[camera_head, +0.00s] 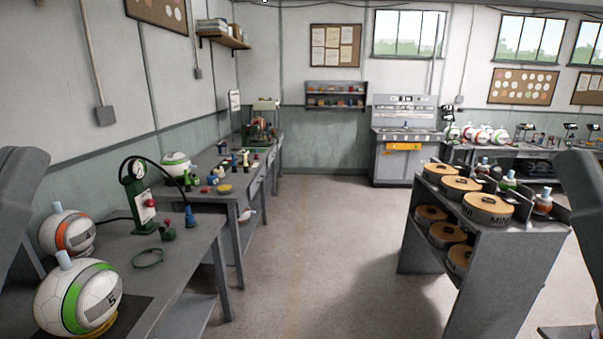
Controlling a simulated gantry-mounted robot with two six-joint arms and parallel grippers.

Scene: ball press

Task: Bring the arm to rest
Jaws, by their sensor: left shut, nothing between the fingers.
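A grey link of my left arm (20,205) shows at the left edge, beside the near bench. A grey link of my right arm (583,195) shows at the right edge, beside the rack. I cannot make out the fingers of either gripper in this view. A white ball with a green band (72,297) sits on a yellow ring at the front of the near bench. A ball with an orange band (67,233) sits behind it. Each has a pale blue piece on top.
The near bench (185,255) carries a green pump with a gauge (139,195) and a green loop (149,258). A grey rack (495,262) with several orange-topped round cases stands at the right. The floor (318,250) between them is clear. A control cabinet (403,140) stands at the back.

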